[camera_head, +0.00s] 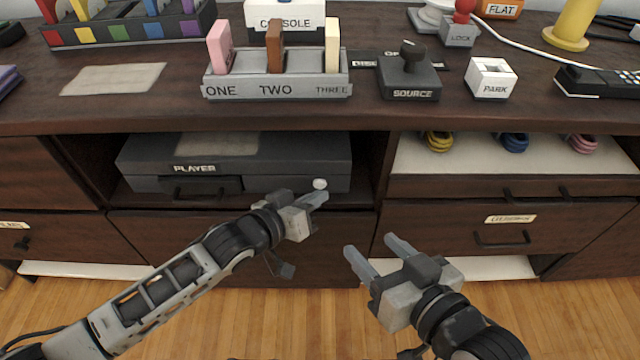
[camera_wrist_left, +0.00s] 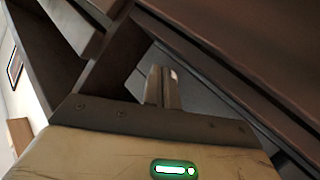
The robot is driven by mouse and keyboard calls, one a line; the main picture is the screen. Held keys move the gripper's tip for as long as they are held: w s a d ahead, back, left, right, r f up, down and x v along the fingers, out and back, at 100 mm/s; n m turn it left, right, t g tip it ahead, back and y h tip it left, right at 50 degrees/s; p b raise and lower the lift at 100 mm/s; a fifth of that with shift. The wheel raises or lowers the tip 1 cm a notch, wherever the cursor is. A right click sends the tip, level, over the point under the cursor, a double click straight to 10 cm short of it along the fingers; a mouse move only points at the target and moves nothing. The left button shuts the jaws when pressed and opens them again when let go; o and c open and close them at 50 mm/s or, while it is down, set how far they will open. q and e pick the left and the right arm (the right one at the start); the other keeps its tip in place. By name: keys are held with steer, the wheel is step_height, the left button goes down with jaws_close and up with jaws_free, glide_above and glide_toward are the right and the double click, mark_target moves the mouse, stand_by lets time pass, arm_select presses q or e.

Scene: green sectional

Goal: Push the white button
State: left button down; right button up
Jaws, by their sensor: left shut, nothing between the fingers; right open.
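The white button (camera_head: 320,184) is a small round knob on the right part of the front of the grey box marked PLAYER (camera_head: 235,165), inside the cabinet's open shelf. My left gripper (camera_head: 318,197) is shut and empty, with its tips just below the button in the head view; I cannot tell whether they touch it. In the left wrist view its closed fingers (camera_wrist_left: 162,86) point into the shelf, and a bit of white shows beside the tips. My right gripper (camera_head: 372,252) is open and empty in front of the drawers, right of the left gripper.
The shelf's upper edge lies above the left gripper. Drawers with handles (camera_head: 502,238) are below. Floor in front is clear.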

arm_select(q)
steer(key=shift+w, duration=0.1)
steer(key=shift+w, duration=0.45)
stand_by(0.5)
steer(key=shift+s+r+p, duration=0.1)
steer(key=shift+s+p, duration=0.4)
steer(key=shift+p, duration=0.2)
steer(key=shift+s, duration=0.15)
steer(key=shift+s+p, duration=1.85)
steer(key=shift+s, duration=1.05)
